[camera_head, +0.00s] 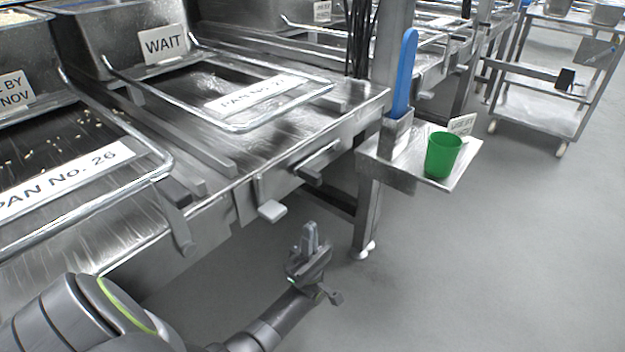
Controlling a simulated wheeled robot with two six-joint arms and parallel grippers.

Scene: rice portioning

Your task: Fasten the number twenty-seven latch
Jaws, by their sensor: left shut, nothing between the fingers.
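The frame labelled PAN No. 27 (290,112) lies flat over its bay on the steel bench, its label partly blurred. On the bench front below it is a metal bar-like lever (318,157), which looks like the number twenty-seven latch. It sticks out from the front face, and I cannot tell whether it is engaged. A pale grey tab (272,211) sits to its lower left. My left gripper (310,236) is shut and empty, fingers pointing up, in front of and below the bench edge, apart from the lever and the tab. My right gripper is not in view.
The PAN No. 26 frame (155,174) is at left, with a lever (180,228) hanging at its front corner. A side shelf (455,182) holds a green cup (442,155) and a blue-handled tool (404,75). A trolley (540,115) stands behind. The floor at right is clear.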

